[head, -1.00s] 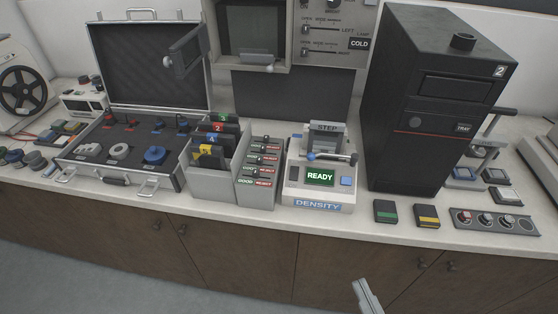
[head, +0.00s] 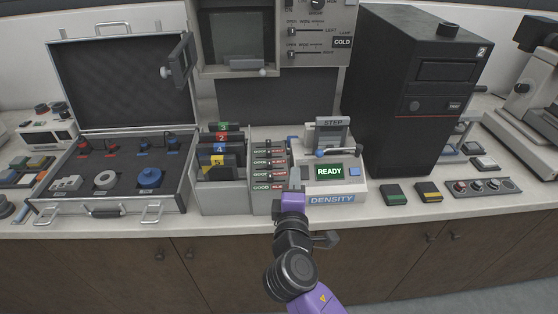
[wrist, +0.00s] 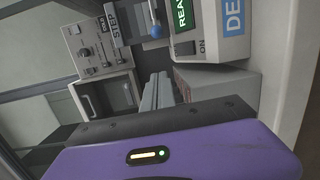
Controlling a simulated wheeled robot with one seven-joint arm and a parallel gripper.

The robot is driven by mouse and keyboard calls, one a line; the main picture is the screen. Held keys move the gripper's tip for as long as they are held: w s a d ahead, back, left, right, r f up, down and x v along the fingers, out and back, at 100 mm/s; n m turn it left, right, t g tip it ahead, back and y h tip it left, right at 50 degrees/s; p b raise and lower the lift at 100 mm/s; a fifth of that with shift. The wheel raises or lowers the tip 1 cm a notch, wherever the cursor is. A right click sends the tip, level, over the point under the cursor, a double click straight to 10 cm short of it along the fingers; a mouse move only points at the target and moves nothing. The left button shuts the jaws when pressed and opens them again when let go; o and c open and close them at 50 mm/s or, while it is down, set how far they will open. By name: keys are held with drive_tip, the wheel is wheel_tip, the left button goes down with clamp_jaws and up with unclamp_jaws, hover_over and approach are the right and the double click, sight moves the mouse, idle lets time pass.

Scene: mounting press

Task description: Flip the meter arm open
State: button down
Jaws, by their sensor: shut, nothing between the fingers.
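The density meter (head: 338,197) is a pale box on the counter with a lit green READY screen (head: 329,171) and a blue button. Its dark meter arm (head: 338,151) lies low across the top, with a blue ball knob (head: 320,154) at its left end; the knob also shows in the wrist view (wrist: 155,31). A grey STEP block (head: 332,124) stands behind the arm. My gripper (head: 294,178) is shut and empty, just left of the meter's front and apart from the knob. Its fingers (wrist: 158,92) show in the wrist view over the purple hand.
A grey bin with numbered folders (head: 220,190) and a GOOD/REJECT rack (head: 262,200) stand left of the meter. An open case (head: 75,212) lies farther left. A tall black cabinet (head: 400,110) stands behind right. Two small boxes (head: 393,195) lie right of the meter.

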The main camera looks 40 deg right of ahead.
sight(308, 165)
drive_tip(key=shift+s+d+f+g+h, duration=0.2)
drive_tip(key=shift+s+d+g+h, duration=0.15)
drive_tip(key=shift+s, duration=0.1)
drive_tip(key=shift+s+d+f+g+h, duration=0.25)
drive_tip(key=shift+s+d+g, duration=0.1)
drive_tip(key=shift+s, duration=0.1)
drive_tip(key=p+x, duration=0.1)
drive_tip(key=x, duration=0.9)
drive_tip(key=shift+d+p, duration=0.1)
drive_tip(key=shift+p, duration=0.2)
drive_tip(key=shift+s, duration=0.1)
drive_tip(key=shift+s+n, duration=0.15)
drive_tip(key=shift+n, duration=0.15)
drive_tip(key=shift+s+n+t+y+p, duration=0.3)
drive_tip(key=shift+p, duration=0.05)
